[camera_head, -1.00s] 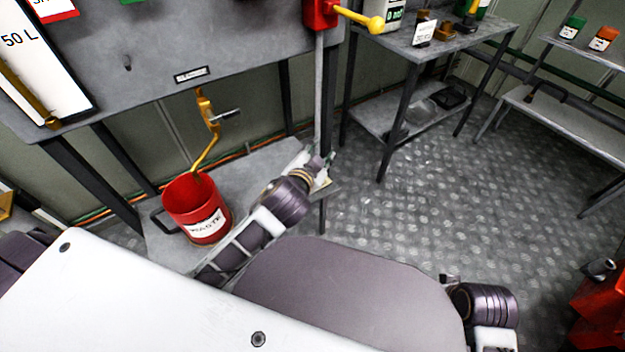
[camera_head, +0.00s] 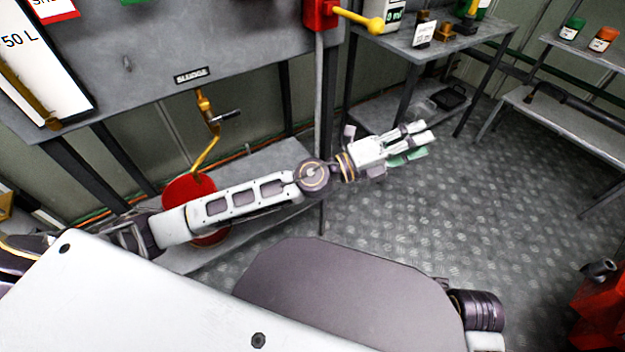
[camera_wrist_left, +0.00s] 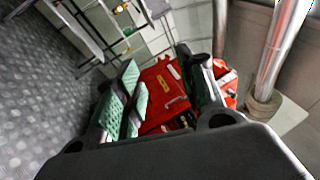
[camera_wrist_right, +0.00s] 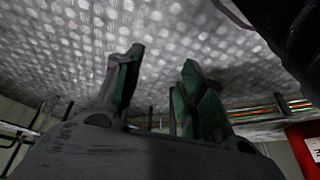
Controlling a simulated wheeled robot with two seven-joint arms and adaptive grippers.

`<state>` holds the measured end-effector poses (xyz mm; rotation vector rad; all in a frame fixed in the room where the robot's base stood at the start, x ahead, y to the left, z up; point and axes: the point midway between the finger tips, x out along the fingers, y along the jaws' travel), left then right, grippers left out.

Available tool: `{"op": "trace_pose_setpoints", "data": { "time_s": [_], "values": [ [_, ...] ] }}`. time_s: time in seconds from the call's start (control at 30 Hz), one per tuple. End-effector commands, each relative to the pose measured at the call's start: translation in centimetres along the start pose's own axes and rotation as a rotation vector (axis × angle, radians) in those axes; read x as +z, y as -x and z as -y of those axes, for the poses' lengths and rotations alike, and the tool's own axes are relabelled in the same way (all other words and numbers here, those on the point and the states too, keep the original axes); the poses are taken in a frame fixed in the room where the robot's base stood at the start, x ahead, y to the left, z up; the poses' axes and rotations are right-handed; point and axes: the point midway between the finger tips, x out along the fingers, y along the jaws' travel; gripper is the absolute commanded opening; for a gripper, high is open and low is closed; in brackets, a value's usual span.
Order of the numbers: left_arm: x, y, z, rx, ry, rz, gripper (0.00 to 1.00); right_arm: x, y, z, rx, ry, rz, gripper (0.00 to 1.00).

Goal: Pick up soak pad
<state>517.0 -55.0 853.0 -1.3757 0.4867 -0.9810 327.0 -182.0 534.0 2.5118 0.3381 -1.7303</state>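I cannot pick out the soak pad for certain in any view. A dark tray-like item (camera_head: 452,97) lies on the lower shelf of the back table, with a greyish flat item (camera_head: 421,108) beside it, partly hidden by my left gripper. My left gripper (camera_head: 418,141) is stretched out to the right in front of that shelf. Its fingers stand apart with nothing between them, as the left wrist view also shows (camera_wrist_left: 163,98). My right gripper (camera_wrist_right: 160,90) is open and empty in the right wrist view, with the patterned floor beyond it.
A red bucket (camera_head: 188,188) stands on the low bench under a yellow tap, partly hidden by my left arm. The back table (camera_head: 400,45) holds bottles and brass parts. Another bench (camera_head: 575,125) stands at the right. The floor (camera_head: 400,220) between is clear.

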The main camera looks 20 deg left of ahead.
Motion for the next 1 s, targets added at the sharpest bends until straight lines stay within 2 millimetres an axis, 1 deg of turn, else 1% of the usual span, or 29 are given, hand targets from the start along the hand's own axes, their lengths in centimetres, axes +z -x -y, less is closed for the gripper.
{"op": "trace_pose_setpoints", "data": {
  "time_s": [0.1,0.23,0.37,0.5,0.57,0.67,0.77,0.87,0.9,1.0],
  "values": [
    [-1.6,0.1,-1.7,0.055,-0.13,-0.134,0.39,0.1,-0.3,0.3,-0.009,0.0,-0.002,0.4],
    [-2.8,0.8,-4.3,0.131,-0.262,-0.274,0.39,0.2,-0.6,0.6,-0.018,0.001,-0.007,0.4],
    [-3.0,2.2,-7.3,0.225,-0.391,-0.405,0.39,0.3,-0.8,0.9,-0.026,0.001,-0.011,0.4],
    [-2.2,4.5,-10.8,0.348,-0.522,-0.535,0.39,0.3,-1.1,1.3,-0.035,0.001,-0.016,0.4],
    [-1.4,5.7,-12.4,0.408,-0.575,-0.586,0.39,0.4,-1.2,1.4,-0.039,0.001,-0.019,0.4],
    [0.3,8.0,-14.8,0.515,-0.66,-0.667,0.39,0.4,-1.4,1.6,-0.045,0.001,-0.023,0.4],
    [2.8,10.6,-16.9,0.632,-0.739,-0.739,0.39,0.5,-1.5,1.9,-0.052,0.001,-0.026,0.4],
    [5.8,13.5,-18.8,0.761,-0.81,-0.803,0.39,0.5,-1.7,2.1,-0.059,0.0,-0.03,0.4],
    [7.0,14.7,-19.3,0.813,-0.837,-0.825,0.39,0.6,-1.8,2.2,-0.061,0.0,-0.031,0.4],
    [10.3,17.7,-20.5,0.944,-0.89,-0.872,0.39,0.6,-2.0,2.4,-0.067,0.0,-0.034,0.4]
  ]
}}
